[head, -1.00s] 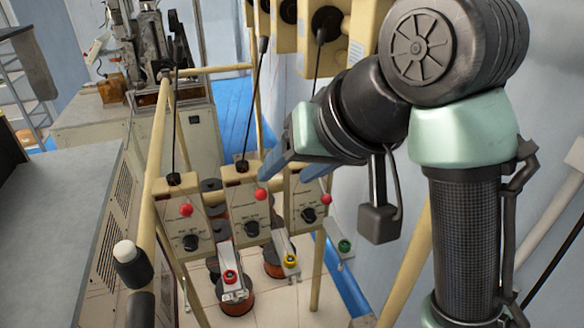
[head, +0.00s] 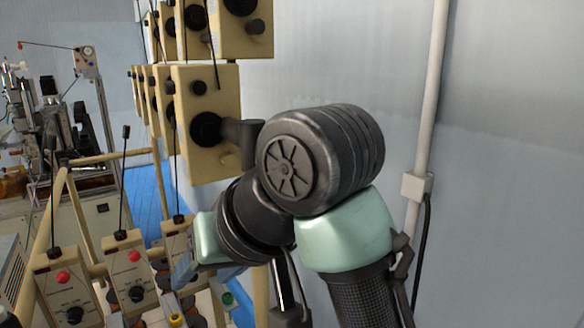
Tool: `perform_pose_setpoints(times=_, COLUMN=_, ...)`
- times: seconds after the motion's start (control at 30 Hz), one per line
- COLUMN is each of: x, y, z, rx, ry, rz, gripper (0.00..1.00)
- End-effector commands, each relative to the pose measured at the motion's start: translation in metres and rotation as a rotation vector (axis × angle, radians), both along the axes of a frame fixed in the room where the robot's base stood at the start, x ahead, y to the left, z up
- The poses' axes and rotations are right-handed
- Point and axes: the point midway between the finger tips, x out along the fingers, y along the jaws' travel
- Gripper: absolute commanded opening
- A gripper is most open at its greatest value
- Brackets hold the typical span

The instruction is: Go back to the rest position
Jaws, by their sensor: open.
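My gripper (head: 184,270) shows at the lower left of the head view, at the end of my black and pale green arm. Its blue-grey fingers are partly cut off from sight by the arm's wrist, and I see nothing held in them. They appear in front of the rightmost beige control box (head: 176,236); I cannot tell whether they touch it.
Beige tensioner units (head: 222,86) hang in rows above and behind my arm. A yellow knob (head: 176,320) and a green button (head: 227,298) are low beside the boxes. A grey wall with a white pipe (head: 428,100) is at the right. A winding machine stands at the far left.

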Motion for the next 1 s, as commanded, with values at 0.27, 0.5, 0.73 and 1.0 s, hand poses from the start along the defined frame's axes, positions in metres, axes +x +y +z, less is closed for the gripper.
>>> perform_pose_setpoints(times=0.27, x=0.035, y=0.027, z=0.012, rx=0.211, ry=-0.394, rz=-0.096, gripper=0.55)
perform_pose_setpoints(times=0.5, x=0.038, y=0.003, z=0.050, rx=0.372, ry=-0.897, rz=-0.276, gripper=0.55)
perform_pose_setpoints(times=0.73, x=-0.019, y=-0.063, z=0.084, rx=0.374, ry=-1.441, rz=-0.517, gripper=0.55)
perform_pose_setpoints(times=1.0, x=-0.075, y=-0.098, z=0.099, rx=0.287, ry=-1.732, rz=-0.650, gripper=0.55)
